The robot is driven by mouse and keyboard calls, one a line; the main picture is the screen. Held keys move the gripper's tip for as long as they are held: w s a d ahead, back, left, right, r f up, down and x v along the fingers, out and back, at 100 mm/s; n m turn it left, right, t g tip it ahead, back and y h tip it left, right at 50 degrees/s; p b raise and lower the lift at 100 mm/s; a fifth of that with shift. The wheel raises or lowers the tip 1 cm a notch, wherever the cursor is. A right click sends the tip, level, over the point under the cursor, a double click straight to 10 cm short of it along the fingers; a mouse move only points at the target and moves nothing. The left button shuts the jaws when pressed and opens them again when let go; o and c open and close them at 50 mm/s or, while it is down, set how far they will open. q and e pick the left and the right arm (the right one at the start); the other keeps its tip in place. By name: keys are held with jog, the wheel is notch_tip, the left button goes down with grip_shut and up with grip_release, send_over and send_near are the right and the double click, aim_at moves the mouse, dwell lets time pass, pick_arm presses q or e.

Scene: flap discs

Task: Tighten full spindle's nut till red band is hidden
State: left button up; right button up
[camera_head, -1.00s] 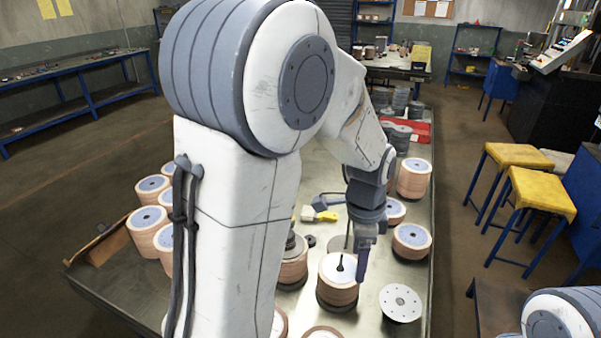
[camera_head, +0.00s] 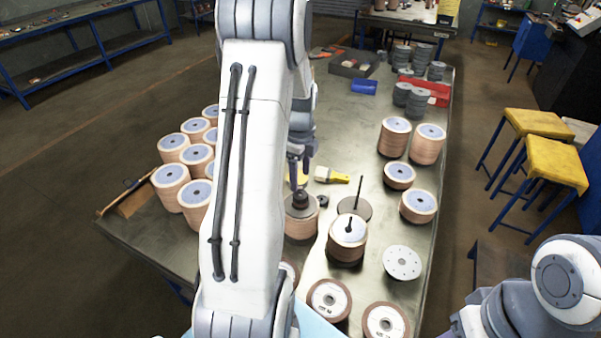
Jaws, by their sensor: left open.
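A spindle with a stack of tan flap discs (camera_head: 302,228) stands mid-table, with a dark plate and a dark nut (camera_head: 300,198) on top. My left gripper (camera_head: 299,178) is open, pointing down just above this nut; I cannot tell whether the fingers reach around it. No red band can be made out on this spindle. To its right a second disc stack (camera_head: 346,246) has a thin dark rod standing up from its pale top. Behind that, a bare rod rises from a dark round base (camera_head: 362,208). My right gripper is out of view; only part of that arm shows at lower right.
A small dark ring (camera_head: 322,201) and a yellow-handled brush (camera_head: 331,175) lie behind the stacks. Several disc stacks (camera_head: 170,180) crowd the left edge. A pale perforated plate (camera_head: 402,263) lies at right. Grey stacks and a red tray (camera_head: 438,92) stand at the back.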

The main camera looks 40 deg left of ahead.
aim_at(300, 195)
pick_arm(q)
jog(key=shift+f+b, duration=1.1)
jog(key=shift+f, duration=0.5)
jog(key=shift+f+b, duration=1)
jog(key=shift+f, duration=0.7)
jog(key=shift+r+n+p, duration=0.1)
jog(key=shift+n+p, duration=0.2)
jog(key=shift+n, duration=0.8)
jog(key=n, duration=0.4)
jog(key=shift+n+p, duration=0.3)
jog(key=shift+p, duration=0.1)
jog(key=n, duration=0.4)
jog(key=shift+p, duration=0.4)
jog(key=n, duration=0.4)
